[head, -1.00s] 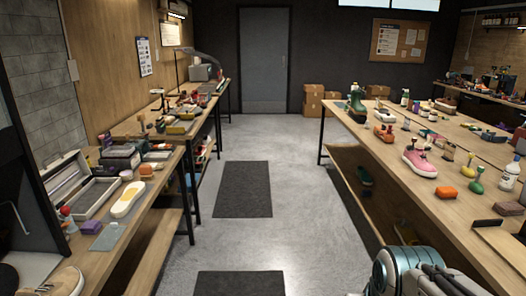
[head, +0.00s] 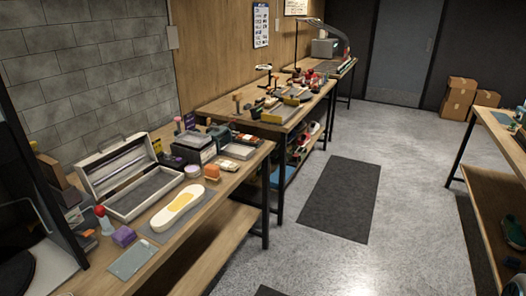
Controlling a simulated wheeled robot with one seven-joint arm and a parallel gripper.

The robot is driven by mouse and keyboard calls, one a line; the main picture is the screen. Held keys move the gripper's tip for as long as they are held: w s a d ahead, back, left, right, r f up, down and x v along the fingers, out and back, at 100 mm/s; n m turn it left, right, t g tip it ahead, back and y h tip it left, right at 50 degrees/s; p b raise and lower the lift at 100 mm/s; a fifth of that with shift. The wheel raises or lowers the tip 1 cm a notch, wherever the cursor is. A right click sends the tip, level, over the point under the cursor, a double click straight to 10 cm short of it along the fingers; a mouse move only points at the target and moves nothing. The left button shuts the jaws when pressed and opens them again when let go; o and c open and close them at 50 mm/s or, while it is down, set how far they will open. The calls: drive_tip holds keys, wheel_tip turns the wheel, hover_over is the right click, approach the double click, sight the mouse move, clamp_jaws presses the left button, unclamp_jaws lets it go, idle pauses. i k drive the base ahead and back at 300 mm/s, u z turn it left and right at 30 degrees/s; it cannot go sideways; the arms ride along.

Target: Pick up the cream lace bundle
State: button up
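I cannot make out the cream lace bundle for certain. A small cream item (head: 228,165) lies on the left workbench (head: 212,213), but it is too small to tell what it is. Near it are a dark tray with a pale pad (head: 238,152), an orange rounded block (head: 211,172) and a round pale tin (head: 193,171). A white sole with a yellow middle (head: 178,207) lies on a grey mat closer to me. My gripper is not in view.
An open grey case (head: 126,171) stands at the back of the left bench. A purple block (head: 124,236) and a clear grey sheet (head: 133,260) lie near its front. A second cluttered bench (head: 216,107) stands beyond. The floor aisle with a dark mat (head: 341,198) is clear.

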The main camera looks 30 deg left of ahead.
sight(226, 165)
drive_tip(key=u, duration=0.4)
drive_tip(key=i, duration=1.55)
drive_tip(key=u, duration=1.45)
drive_tip(key=i, duration=1.35)
drive_tip(key=u, duration=0.7)
